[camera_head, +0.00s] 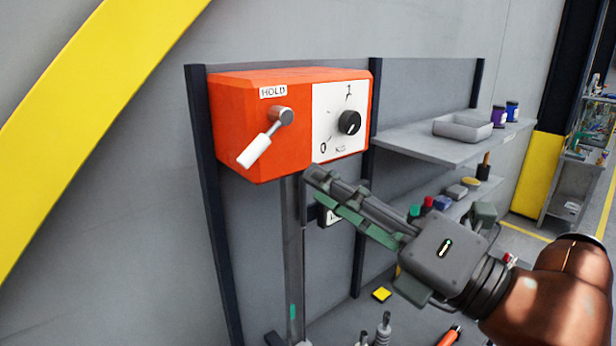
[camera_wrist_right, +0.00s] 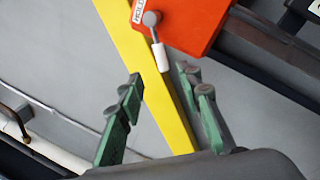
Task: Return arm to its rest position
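An orange valve actuator box (camera_head: 245,120) is mounted on a dark frame, with a HOLD label and a white dial panel (camera_head: 328,120) with a black knob (camera_head: 349,122). Its lever (camera_head: 262,142) has a white handle slanting down and left. My right gripper (camera_head: 318,185) is just below the box's lower edge, pointing left. In the right wrist view my right gripper (camera_wrist_right: 165,88) has its fingers apart with nothing between them; the box (camera_wrist_right: 185,22) and the white lever handle (camera_wrist_right: 160,56) show beyond the fingertips. My left gripper is not in view.
Right of the box, a grey shelf (camera_head: 440,148) holds a grey tray (camera_head: 462,128) and dark cups (camera_head: 512,111). A lower shelf carries small coloured items. A vertical grey post (camera_head: 292,250) stands under the box. The wall at left, with a yellow stripe (camera_head: 95,90), is clear.

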